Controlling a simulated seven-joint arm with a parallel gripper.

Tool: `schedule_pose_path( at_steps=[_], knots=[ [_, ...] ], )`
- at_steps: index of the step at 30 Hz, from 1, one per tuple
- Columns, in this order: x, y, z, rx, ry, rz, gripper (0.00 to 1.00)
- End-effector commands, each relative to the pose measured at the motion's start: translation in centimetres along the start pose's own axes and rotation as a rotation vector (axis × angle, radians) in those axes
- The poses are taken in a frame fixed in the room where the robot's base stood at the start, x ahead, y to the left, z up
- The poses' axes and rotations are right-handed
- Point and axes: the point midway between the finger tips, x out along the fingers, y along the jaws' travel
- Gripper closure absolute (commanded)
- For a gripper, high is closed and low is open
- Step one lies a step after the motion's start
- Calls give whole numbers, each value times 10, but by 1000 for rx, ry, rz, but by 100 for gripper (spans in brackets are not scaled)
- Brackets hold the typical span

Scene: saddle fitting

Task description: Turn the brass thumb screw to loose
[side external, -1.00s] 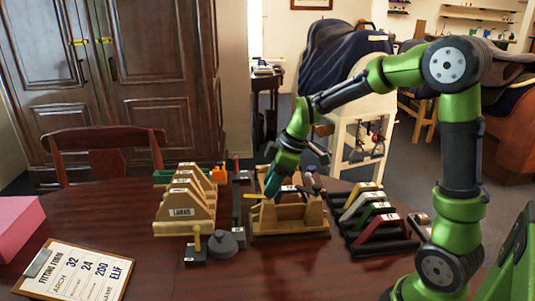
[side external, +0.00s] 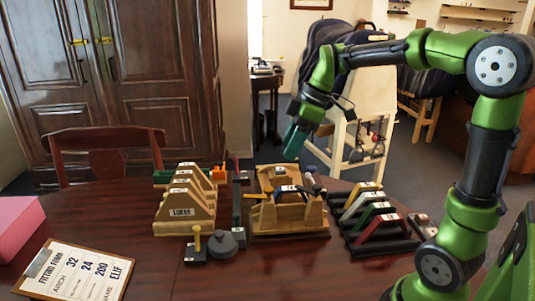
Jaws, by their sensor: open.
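A wooden fixture (side external: 290,222) stands on the table in the middle of the side view. A small yellow, brass-like piece (side external: 257,195) sticks out at its upper left; I cannot tell for sure that it is the thumb screw, nor how tight it is. My gripper (side external: 291,156) is open and hangs clear above and behind the fixture, touching nothing that I can see. Its fingers are small and dark here.
Several wooden arches (side external: 181,212) stand left of the fixture, and a rack of coloured arches (side external: 379,222) stands to its right. A grey round weight (side external: 223,244) and a dark block with a yellow post (side external: 196,247) are in front. A clipboard form (side external: 76,272) lies front left.

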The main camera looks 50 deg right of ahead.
Motion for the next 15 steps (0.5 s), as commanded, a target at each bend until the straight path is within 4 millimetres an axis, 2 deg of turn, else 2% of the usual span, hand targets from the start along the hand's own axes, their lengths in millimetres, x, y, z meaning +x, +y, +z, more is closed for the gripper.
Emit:
schedule_pose_path(
  at_steps=[1, 6, 10, 15],
  knots=[
    [-12, 1, 0, -1, 2, 5, 48],
    [-38, 1, -1, -1, 2, 2, 48],
    [-48, 1, 0, 0, 0, 2, 48],
    [-51, 0, 0, 0, 0, -1, 48]
  ],
)
